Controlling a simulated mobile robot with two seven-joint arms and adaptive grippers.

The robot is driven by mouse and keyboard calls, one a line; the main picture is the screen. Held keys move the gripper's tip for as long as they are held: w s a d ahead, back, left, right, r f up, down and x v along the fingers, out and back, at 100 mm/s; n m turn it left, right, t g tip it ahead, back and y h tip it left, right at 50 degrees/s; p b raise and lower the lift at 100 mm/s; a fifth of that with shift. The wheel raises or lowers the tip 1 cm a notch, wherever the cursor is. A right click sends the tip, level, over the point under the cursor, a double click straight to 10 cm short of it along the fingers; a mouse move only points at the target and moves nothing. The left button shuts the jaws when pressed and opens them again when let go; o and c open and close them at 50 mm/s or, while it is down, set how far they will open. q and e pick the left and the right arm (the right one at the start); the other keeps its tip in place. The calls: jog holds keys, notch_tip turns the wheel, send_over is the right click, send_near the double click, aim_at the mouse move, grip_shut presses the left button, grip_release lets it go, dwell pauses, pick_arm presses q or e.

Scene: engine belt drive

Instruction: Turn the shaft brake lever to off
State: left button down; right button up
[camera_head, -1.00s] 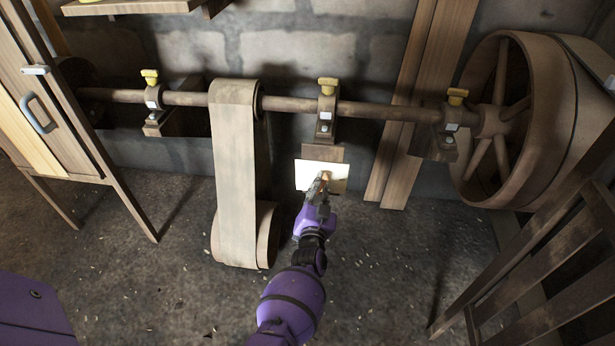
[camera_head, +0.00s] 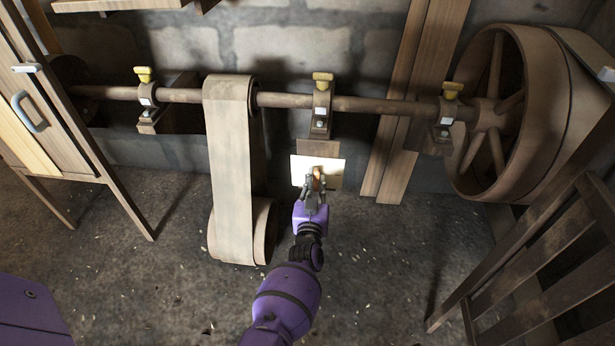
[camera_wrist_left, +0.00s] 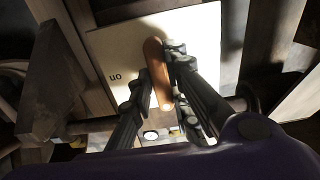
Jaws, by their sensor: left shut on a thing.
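The shaft brake lever is an orange-brown rounded handle (camera_wrist_left: 158,75); a small part of it shows in the head view (camera_head: 317,173). It stands out in front of a pale plate (camera_head: 335,174), which also shows in the wrist view (camera_wrist_left: 198,30). Upside-down letters reading "on" are on the plate, left of the lever in the wrist view. My left gripper (camera_head: 315,186) is shut on the lever, with one finger on each side in the wrist view (camera_wrist_left: 157,88). The fingers partly hide the lever in the head view. My right gripper is not in view.
A long shaft (camera_head: 385,104) runs above the plate through bearings with yellow caps (camera_head: 323,77). A wide belt (camera_head: 232,165) hangs left of my arm. A large wooden wheel (camera_head: 545,110) and slatted wooden frame (camera_head: 530,265) stand at right. Floor around my arm is open.

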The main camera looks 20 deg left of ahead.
pick_arm(q)
jog(key=shift+r, duration=0.1)
jog(key=c, duration=1.7)
grip_release()
jog(key=shift+s+d, duration=0.1)
jog(key=shift+s, duration=0.2)
jog(key=v, duration=1.1)
jog(key=shift+s, duration=0.15)
